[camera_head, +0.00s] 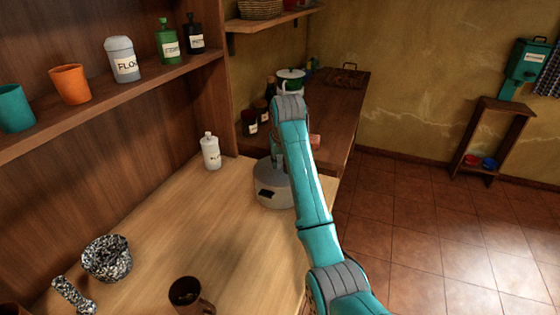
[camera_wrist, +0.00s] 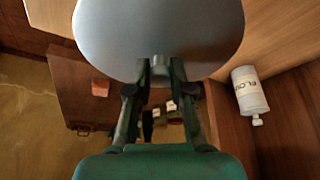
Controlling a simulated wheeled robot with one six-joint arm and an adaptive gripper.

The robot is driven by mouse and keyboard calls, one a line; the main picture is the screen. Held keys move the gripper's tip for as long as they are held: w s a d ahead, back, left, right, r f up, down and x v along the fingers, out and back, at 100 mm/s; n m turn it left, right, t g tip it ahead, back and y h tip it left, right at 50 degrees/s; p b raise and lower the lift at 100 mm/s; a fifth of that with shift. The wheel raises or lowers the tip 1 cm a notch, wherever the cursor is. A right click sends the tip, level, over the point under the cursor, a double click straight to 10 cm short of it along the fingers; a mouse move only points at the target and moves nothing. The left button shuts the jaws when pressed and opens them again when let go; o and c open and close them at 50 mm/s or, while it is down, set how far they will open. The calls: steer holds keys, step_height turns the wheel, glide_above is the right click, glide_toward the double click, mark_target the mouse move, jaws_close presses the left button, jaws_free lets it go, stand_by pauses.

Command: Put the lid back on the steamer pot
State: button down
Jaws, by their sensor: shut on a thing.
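The steamer pot (camera_head: 270,192), grey with a dark side handle, stands at the far end of the near wooden counter, partly behind my arm. The lid (camera_wrist: 160,32) is a wide, smooth grey disc filling the top of the wrist view. My gripper (camera_wrist: 158,72) is shut on the lid's small knob, its two fingers on either side. In the head view my arm hides most of the gripper, which is at the pot. The lid hides the pot in the wrist view. I cannot tell whether the lid touches the rim.
A white bottle (camera_head: 210,151) stands left of the pot; a reddish block (camera_head: 315,141) lies on the dark far counter. A speckled mortar (camera_head: 106,259), a pestle (camera_head: 74,295) and a brown mug (camera_head: 190,296) occupy the near counter. Its middle is clear.

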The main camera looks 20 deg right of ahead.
steer(key=shift+f, duration=0.1)
stand_by(0.7)
steer(key=shift+c, duration=2.4)
jaws_free()
steer(key=shift+r, duration=3.5)
jaws_close()
